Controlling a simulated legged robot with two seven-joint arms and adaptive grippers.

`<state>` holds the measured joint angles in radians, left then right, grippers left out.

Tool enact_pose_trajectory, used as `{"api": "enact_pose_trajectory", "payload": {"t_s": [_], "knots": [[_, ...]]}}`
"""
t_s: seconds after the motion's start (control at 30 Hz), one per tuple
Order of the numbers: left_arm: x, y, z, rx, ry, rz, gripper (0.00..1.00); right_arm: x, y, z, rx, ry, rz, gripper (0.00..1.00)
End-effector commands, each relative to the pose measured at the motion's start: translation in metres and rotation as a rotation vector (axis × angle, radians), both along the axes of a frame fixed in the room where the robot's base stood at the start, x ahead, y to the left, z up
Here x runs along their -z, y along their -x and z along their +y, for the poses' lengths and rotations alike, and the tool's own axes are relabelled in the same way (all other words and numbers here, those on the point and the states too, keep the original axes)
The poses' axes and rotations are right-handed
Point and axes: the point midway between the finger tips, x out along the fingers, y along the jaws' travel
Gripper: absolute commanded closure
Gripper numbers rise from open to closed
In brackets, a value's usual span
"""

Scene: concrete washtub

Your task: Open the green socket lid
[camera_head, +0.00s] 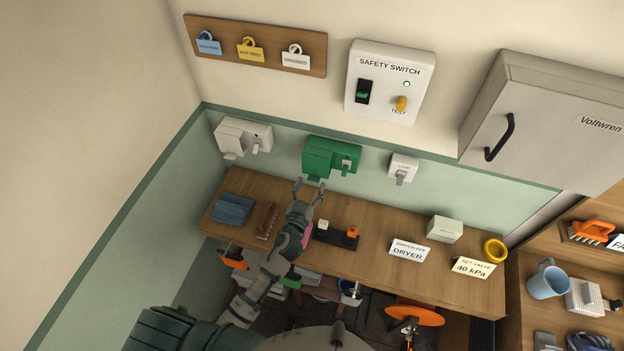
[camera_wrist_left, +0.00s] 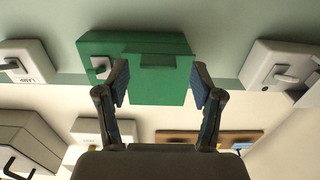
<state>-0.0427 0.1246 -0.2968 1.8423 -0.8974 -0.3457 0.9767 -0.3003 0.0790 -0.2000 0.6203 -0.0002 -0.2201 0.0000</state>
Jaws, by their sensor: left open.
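The green socket (camera_head: 332,156) is a box on the wall above the wooden bench, and its lid looks closed. A small tab (camera_head: 313,178) hangs from its lower left edge. My left gripper (camera_head: 309,186) is open and empty just below that tab, with its fingers pointing at the wall. In the left wrist view the green lid (camera_wrist_left: 158,82) lies between and beyond the open fingers of my left gripper (camera_wrist_left: 161,85), which appear on either side of it. I cannot tell whether a finger touches it. My right gripper is not in view.
A white socket (camera_head: 243,136) is left of the green one, and a small white lamp socket (camera_head: 403,168) is to its right. The bench (camera_head: 350,265) below holds blue cloths (camera_head: 233,208), a brush (camera_head: 267,221) and cards. A grey cabinet (camera_head: 540,120) juts out at right.

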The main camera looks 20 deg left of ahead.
Motion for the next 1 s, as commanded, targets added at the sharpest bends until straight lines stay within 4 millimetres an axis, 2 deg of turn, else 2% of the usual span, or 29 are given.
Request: {"api": "enact_pose_trajectory", "payload": {"t_s": [0.1, 0.2, 0.5, 0.77, 1.0], "knots": [[0.000, -0.014, -0.001, 0.000, -0.001, 0.000, 0.33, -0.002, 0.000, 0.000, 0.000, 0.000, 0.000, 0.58], [0.000, -0.020, -0.001, 0.001, 0.000, 0.000, 0.33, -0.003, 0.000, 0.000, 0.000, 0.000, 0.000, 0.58], [0.001, -0.022, -0.001, 0.000, 0.001, 0.001, 0.33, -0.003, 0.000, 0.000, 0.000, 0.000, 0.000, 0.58], [0.001, -0.022, -0.001, 0.000, 0.001, 0.001, 0.98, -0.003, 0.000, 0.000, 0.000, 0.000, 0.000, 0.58], [0.000, -0.023, -0.001, -0.001, 0.001, 0.000, 1.00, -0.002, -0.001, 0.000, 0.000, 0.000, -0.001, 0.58]]}}
